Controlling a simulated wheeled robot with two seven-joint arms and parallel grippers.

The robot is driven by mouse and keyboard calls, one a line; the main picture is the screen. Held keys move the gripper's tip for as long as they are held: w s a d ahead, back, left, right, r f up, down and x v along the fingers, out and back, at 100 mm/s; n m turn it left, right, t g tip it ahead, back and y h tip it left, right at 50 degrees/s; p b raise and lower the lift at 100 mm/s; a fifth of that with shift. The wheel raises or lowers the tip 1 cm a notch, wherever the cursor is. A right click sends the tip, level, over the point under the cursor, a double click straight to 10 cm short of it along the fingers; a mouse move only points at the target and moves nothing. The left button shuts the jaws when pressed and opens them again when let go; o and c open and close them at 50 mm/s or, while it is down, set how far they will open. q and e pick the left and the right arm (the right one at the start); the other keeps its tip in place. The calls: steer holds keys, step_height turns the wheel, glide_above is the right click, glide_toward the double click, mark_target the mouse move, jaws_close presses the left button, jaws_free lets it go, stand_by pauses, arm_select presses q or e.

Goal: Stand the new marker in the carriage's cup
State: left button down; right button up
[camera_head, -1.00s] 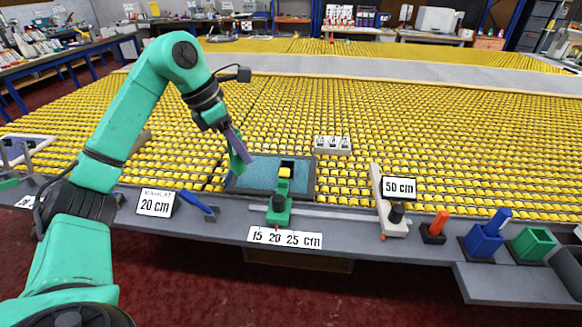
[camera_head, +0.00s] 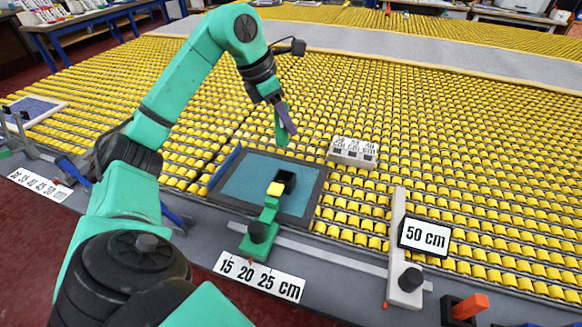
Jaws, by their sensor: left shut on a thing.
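My left gripper (camera_head: 285,128) is shut, with a slim purple bar (camera_head: 288,120) between its green fingers; this appears to be the marker, held tilted, its upper part hidden. The gripper hangs over the back edge of a dark-framed tray with a blue-green floor (camera_head: 237,184). The green carriage (camera_head: 259,237) stands at the tray's front edge, with a yellow block (camera_head: 275,189) on its arm. A black square cup (camera_head: 287,179) with a dark opening sits beside the yellow block. The held bar is above and behind the cup, apart from it. My right gripper is out of view.
A "15 20 25 cm" label (camera_head: 259,277) lies in front of the carriage. A white slider with a black knob (camera_head: 405,275) and a "50 cm" sign (camera_head: 425,237) stand to the right. A pale block with labels (camera_head: 353,152) stands behind right. Rows of yellow rollers fill the background.

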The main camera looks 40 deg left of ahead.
mark_target(287, 146)
arm_select(q)
steer(key=f, duration=0.3)
steer(key=f+b, duration=0.1)
steer(key=f, duration=0.2)
steer(key=shift+s+f, duration=0.2)
steer(key=shift+f, duration=0.15)
steer(key=f, duration=0.7)
steer(key=shift+w+f, duration=0.35)
steer(key=shift+f, duration=0.3)
steer(key=c, duration=0.5)
jaws_free()
steer(key=shift+r, duration=0.1)
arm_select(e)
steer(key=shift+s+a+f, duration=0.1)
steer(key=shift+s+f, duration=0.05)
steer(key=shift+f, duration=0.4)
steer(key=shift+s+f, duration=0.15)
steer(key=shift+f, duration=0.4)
arm_select(q)
steer(key=shift+r, duration=0.1)
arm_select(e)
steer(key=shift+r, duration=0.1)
